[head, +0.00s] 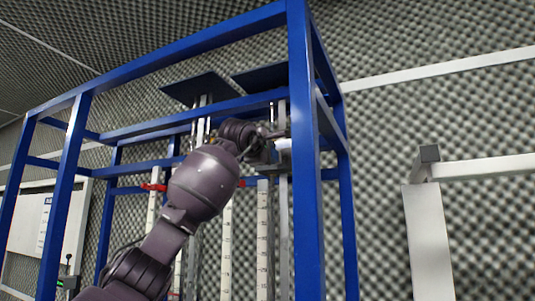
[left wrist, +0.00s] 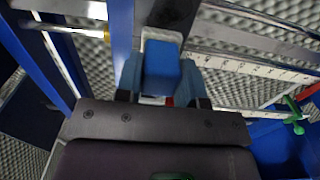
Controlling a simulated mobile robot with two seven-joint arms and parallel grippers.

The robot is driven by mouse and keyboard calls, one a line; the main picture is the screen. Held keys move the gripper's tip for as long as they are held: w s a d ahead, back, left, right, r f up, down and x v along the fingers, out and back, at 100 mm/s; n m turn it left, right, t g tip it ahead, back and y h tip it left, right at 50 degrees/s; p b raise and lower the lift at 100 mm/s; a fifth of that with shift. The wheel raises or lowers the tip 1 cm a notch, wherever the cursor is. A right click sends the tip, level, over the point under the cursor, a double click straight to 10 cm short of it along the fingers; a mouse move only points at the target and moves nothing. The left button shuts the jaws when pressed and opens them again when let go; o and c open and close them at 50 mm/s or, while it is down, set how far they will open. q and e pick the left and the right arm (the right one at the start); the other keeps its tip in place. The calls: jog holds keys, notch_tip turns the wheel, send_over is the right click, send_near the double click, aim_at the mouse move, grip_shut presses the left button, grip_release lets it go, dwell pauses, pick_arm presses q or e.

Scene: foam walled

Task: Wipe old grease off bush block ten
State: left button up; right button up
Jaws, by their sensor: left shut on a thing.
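My left gripper (left wrist: 161,80) reaches into the tall blue frame (head: 300,150). Its two fingers are shut on a small blue block-like piece with a pale edge (left wrist: 162,66), perhaps a wiping pad. In the head view the left gripper (head: 268,142) is small, with a white patch (head: 283,144) at its tip, close behind the front blue post. A dark block (left wrist: 172,13) lies just beyond the held piece in the left wrist view. I cannot tell whether they touch, nor whether it is bush block ten. No number or grease is readable. My right gripper is not in view.
White graduated strips (head: 264,235) stand upright inside the frame, with a red clamp (head: 152,187) on the left. Dark plates (head: 200,88) sit above. A green knob (left wrist: 298,129) shows in the wrist view. A white post (head: 427,240) stands at right.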

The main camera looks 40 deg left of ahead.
pick_arm(q)
jog(key=shift+w+a, duration=0.1)
jog(key=shift+w, duration=0.35)
jog(key=d, duration=0.2)
jog(key=w+d, duration=0.1)
jog(key=d, duration=0.2)
jog(key=shift+w, duration=0.1)
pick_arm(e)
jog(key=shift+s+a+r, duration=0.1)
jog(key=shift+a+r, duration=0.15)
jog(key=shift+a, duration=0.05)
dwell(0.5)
pick_arm(q)
jog(key=shift+f, duration=0.1)
jog(key=shift+a, duration=0.15)
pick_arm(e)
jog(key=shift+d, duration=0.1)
pick_arm(q)
jog(key=shift+a, duration=0.4)
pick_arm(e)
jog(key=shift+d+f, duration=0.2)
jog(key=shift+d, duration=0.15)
